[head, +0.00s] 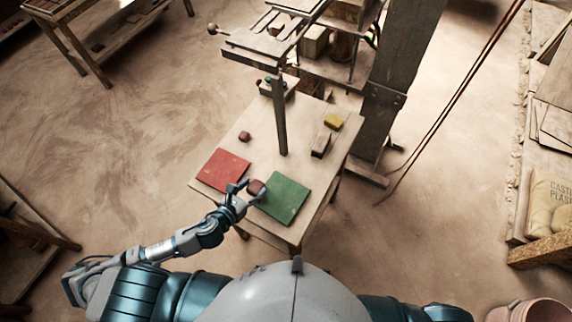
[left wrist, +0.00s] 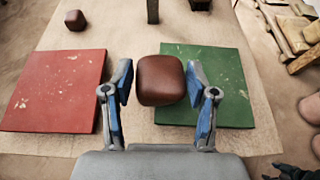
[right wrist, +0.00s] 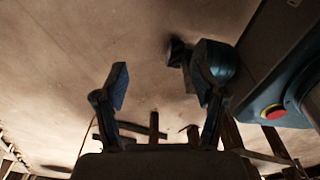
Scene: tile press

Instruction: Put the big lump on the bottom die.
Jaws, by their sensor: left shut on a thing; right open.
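My left gripper (head: 252,188) is shut on a reddish-brown lump (head: 256,187), held over the near edge of the table between the red and green mats. In the left wrist view the lump (left wrist: 160,80) sits between the blue-padded fingers, in front of the green mat's left part. A smaller-looking brown lump (head: 244,136) lies on the table beyond the red mat; it also shows in the left wrist view (left wrist: 75,20). My right gripper (right wrist: 160,85) is open and empty, away from the table in the right wrist view. I cannot tell for certain which part is the bottom die.
The red mat (head: 223,170) and green mat (head: 285,198) lie on the table (head: 210,146). A dark upright post (head: 280,120) stands mid-table. A yellow block (head: 333,121) and a dark-sided block (head: 320,145) lie to its right. A thick column (head: 398,70) rises behind.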

